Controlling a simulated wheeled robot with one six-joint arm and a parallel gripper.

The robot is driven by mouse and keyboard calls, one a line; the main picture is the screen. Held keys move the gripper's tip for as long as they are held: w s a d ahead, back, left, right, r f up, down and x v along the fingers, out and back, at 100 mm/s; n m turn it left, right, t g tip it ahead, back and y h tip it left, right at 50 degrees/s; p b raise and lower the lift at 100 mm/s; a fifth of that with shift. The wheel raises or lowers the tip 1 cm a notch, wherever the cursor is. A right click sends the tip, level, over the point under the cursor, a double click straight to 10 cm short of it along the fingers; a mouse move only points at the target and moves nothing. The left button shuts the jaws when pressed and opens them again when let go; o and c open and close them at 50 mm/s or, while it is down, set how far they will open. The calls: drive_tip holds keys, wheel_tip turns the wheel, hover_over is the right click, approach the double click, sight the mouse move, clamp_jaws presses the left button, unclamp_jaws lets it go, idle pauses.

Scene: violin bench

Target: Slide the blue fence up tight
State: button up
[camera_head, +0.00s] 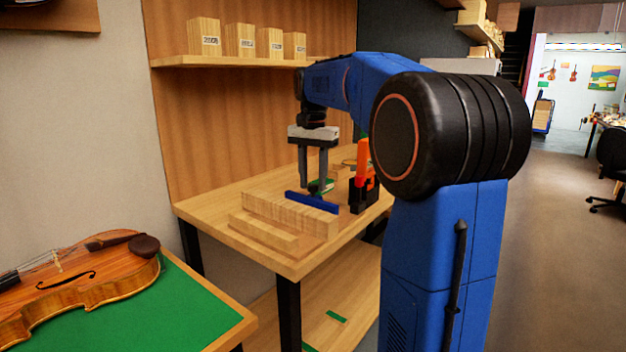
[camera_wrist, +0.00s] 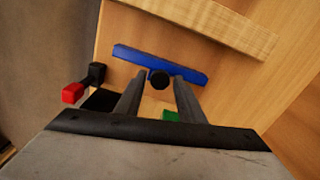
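The blue fence (camera_head: 311,202) lies on the bench top beside a long wooden block (camera_head: 290,213). In the wrist view, the blue fence (camera_wrist: 160,63) has a round black knob (camera_wrist: 159,79) on its near side. A strip of bare bench separates the fence from the wooden strip (camera_wrist: 215,22). My gripper (camera_head: 313,188) points down just behind the fence. In the wrist view, the fingers of my gripper (camera_wrist: 160,80) are apart, one on each side of the knob, with a visible gap on both sides. Whether the fingertips touch the fence is unclear.
A second, lower wooden strip (camera_head: 264,231) lies at the bench's front. A black fixture with an orange-red handle (camera_head: 362,163) stands right of the gripper; its red end (camera_wrist: 72,93) shows in the wrist view. A violin (camera_head: 85,270) rests on a green-topped table at left.

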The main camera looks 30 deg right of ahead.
clamp_jaws()
drive_tip(key=shift+s+a, duration=0.25)
drive_tip(key=shift+a, duration=0.4)
drive_tip(key=shift+s+a, duration=0.25)
drive_tip(key=shift+a, duration=0.45)
drive_tip(key=shift+s+a, duration=0.25)
drive_tip(key=shift+a, duration=0.4)
drive_tip(key=shift+o, duration=1.8)
unclamp_jaws()
wheel_tip(320, 180, up, 17)
drive_tip(key=shift+r, duration=0.2)
